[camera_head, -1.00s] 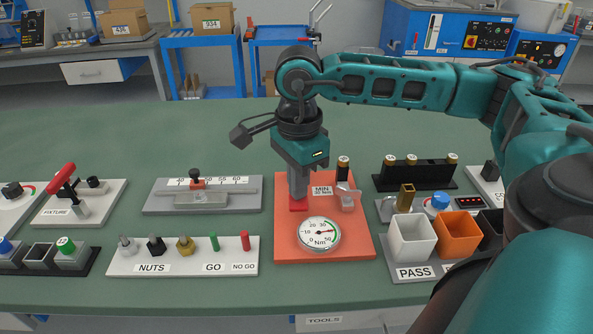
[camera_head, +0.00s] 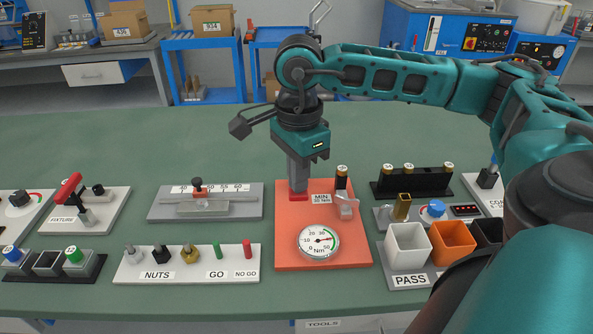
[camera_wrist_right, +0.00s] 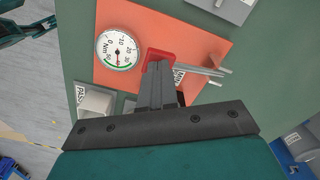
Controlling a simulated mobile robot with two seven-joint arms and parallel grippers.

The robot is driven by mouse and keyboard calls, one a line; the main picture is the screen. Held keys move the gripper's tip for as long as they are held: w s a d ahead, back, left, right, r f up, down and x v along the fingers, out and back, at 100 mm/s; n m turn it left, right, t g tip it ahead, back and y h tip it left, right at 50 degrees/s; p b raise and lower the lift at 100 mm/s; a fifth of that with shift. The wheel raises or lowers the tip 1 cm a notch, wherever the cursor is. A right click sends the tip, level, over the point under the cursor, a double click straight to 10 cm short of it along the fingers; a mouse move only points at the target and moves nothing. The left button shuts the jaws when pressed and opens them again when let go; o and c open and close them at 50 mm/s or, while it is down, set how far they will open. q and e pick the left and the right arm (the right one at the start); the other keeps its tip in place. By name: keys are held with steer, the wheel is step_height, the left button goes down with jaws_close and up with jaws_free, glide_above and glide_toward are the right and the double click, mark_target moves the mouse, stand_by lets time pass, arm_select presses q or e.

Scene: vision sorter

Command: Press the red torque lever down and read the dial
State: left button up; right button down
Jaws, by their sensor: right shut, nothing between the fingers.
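The red torque lever (camera_head: 299,198) stands on an orange base plate (camera_head: 287,259). It also shows in the wrist view as a red piece (camera_wrist_right: 161,54). My right gripper (camera_head: 298,191) points down, shut and empty, with its fingertips at the red lever and partly covering it. Contact is not certain. The round white dial (camera_head: 319,243) sits in front of the lever. In the wrist view, the dial (camera_wrist_right: 117,50) has a green band at its high end. Its needle seems to point into that band, but the exact value is too small to read. My left gripper is not in view.
A white PASS bin (camera_head: 408,245) and an orange bin (camera_head: 453,243) are farther right. A white nuts tray (camera_head: 187,265) lies left of the plate.

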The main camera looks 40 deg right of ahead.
steer(key=shift+r+p, duration=1.15)
steer(key=shift+r, duration=0.75)
steer(key=shift+r+p, duration=0.5)
steer(key=shift+r, duration=0.2)
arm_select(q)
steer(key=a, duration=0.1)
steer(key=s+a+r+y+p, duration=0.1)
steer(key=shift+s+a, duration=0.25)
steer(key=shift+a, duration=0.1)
arm_select(e)
step_height(320, 180, up, 2)
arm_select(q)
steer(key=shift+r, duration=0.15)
